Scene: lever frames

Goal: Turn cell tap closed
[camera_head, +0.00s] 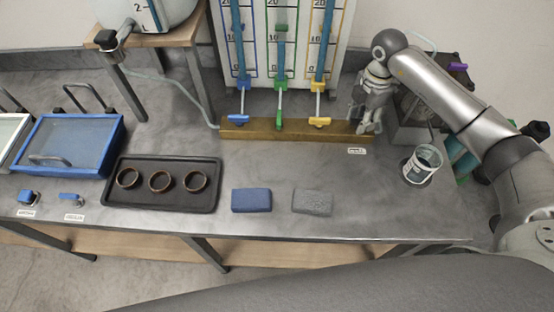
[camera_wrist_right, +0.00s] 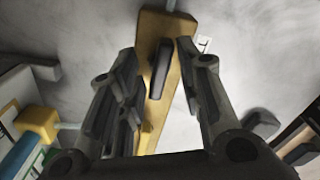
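A brass bar (camera_head: 280,131) lies along the back of the bench, with blue, green and yellow taps on it. In the right wrist view the bar (camera_wrist_right: 168,100) carries a dark lever handle (camera_wrist_right: 160,66) near its end, which I take to be the cell tap. In the head view my gripper covers this handle. My right gripper (camera_head: 368,122) points down over the bar's right end. In the right wrist view its fingers (camera_wrist_right: 158,52) are apart, one on each side of the handle; contact cannot be told. My left gripper is not in view.
A small white label (camera_head: 356,151) lies before the bar's right end. A cup of liquid (camera_head: 421,165) stands to the right. A blue block (camera_head: 251,200), a grey sponge (camera_head: 312,202) and a black tray (camera_head: 203,202) with three rings lie in front. The bench between bar and blocks is clear.

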